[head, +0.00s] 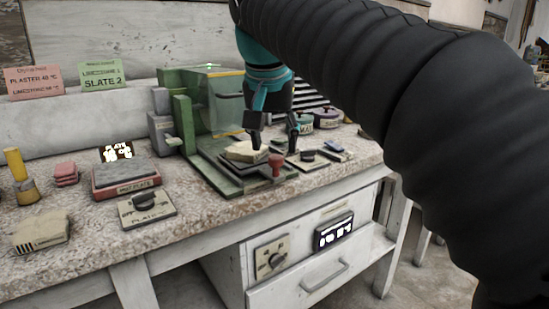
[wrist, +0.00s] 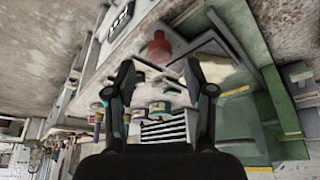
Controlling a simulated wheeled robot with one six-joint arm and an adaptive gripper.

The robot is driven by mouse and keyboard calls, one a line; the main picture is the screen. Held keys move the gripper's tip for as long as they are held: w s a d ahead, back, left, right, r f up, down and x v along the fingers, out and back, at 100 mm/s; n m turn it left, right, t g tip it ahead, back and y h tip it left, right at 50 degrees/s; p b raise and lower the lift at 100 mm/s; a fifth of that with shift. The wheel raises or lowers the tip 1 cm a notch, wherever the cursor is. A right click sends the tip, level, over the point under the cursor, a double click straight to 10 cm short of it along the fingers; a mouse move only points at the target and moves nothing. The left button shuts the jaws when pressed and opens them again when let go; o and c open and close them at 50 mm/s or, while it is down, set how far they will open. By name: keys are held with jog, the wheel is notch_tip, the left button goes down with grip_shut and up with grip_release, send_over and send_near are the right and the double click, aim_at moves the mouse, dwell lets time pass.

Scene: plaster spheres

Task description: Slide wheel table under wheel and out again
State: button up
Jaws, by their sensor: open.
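The wheel table (head: 232,184) is a dark, green-edged sliding plate at the front of a green machine (head: 182,125). A pale stone slab (head: 244,152) lies on it, and a red knob (head: 275,166) stands at its front right. The wheel cannot be made out; a clear yellowish guard (head: 226,103) stands behind the table. My gripper (head: 274,146) points down, open, with its fingers apart above the red knob. In the wrist view, my gripper (wrist: 159,74) is empty between the fingertips, and the red knob (wrist: 159,47) shows just beyond them, apart from both.
Right of the table are small dark pieces (head: 308,156) and lidded pots (head: 327,118). The bench front edge is clear.

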aim_at(276, 156)
jog(key=shift+x, duration=1.8)
grip_shut()
